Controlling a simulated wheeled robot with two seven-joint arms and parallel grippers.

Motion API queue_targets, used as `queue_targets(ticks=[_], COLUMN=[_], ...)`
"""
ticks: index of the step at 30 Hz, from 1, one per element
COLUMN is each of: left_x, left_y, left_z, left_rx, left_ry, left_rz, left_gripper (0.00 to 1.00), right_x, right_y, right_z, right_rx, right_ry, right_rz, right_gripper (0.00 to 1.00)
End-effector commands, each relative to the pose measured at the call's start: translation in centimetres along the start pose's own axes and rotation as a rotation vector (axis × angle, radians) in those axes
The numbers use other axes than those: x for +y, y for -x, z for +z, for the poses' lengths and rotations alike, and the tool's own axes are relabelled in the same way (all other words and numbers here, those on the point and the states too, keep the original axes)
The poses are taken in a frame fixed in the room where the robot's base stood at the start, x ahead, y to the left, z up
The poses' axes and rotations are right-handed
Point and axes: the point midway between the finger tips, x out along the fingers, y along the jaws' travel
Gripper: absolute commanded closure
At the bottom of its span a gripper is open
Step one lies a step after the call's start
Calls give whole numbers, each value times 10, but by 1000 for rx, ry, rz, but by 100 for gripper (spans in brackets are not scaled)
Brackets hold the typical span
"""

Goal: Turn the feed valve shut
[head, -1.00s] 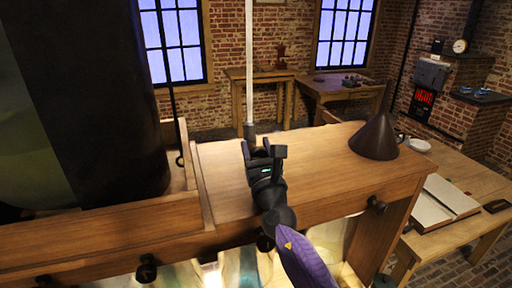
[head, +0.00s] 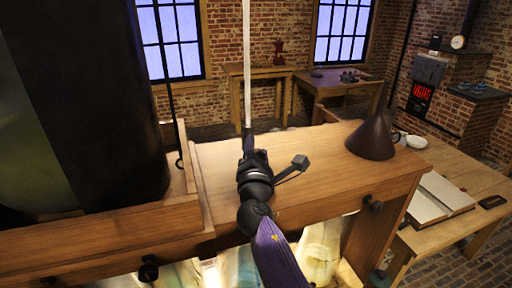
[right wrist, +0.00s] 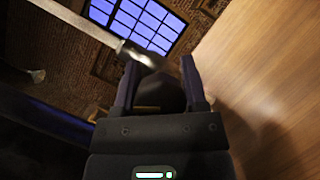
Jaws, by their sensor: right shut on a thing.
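The feed valve stands on the wooden bench top at the foot of a pale upright pipe (head: 246,65). In the head view only a dark fitting at the pipe's foot shows, and my gripper hides the rest. My right gripper (head: 252,152) is at this spot, low over the bench. In the right wrist view its two fingers (right wrist: 160,75) stand either side of a dark, rounded part of the feed valve (right wrist: 168,92) and are shut on it. The handle's angle is too dark to tell. My left gripper is not in view.
A dark cone-shaped funnel (head: 372,138) stands on the bench top (head: 320,150) to the right. A large dark cylinder (head: 100,100) stands at the left behind a wooden ledge. An open book (head: 440,198) lies on the lower table. Bench top between gripper and funnel is clear.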

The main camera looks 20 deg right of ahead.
Motion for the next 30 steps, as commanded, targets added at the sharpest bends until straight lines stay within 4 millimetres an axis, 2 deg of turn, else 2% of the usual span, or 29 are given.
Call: queue_targets(ticks=[15, 30], left_x=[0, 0], left_y=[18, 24], left_z=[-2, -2], left_rx=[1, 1], left_ry=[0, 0], left_rz=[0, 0], left_gripper=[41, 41], right_x=[-3, -5], right_y=[0, 1], right_z=[-1, -2], right_rx=[31, 41], right_ry=[-375, -506], right_rz=[-154, -208], right_gripper=[100, 100])
